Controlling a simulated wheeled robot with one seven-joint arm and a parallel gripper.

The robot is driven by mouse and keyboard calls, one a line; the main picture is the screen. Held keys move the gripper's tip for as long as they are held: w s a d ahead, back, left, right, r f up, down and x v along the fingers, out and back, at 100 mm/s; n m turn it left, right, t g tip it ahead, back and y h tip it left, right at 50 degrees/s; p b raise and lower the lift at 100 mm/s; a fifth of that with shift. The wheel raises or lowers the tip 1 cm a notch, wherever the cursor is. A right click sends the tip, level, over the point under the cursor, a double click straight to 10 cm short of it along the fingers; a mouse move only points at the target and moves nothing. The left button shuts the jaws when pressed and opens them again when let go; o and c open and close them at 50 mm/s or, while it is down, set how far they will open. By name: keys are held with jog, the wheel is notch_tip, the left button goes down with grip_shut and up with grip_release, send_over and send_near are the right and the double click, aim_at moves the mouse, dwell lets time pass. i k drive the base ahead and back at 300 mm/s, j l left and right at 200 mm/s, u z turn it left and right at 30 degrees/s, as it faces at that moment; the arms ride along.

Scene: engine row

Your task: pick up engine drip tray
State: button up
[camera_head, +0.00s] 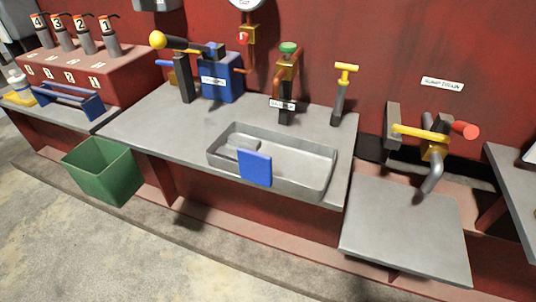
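The engine drip tray is most likely the shallow grey metal tray (310,178) on the grey bench, right of the picture's middle. The tray sits flat, close to the bench's front edge. My gripper is not in view.
The grey bench (150,125) carries a blue pump-like unit (221,82), a green-topped valve (287,75) and a yellow-handled lever (342,90) behind the tray. A green bin (103,170) hangs at the front left. A lower grey plate (405,230) at right is clear.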

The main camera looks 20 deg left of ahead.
aim_at(297, 166)
jog(key=i+l, duration=0.35)
jog(key=l, duration=0.15)
jog(key=i+l+u, duration=0.15)
jog(key=i+l, duration=0.2)
jog(key=l, duration=0.1)
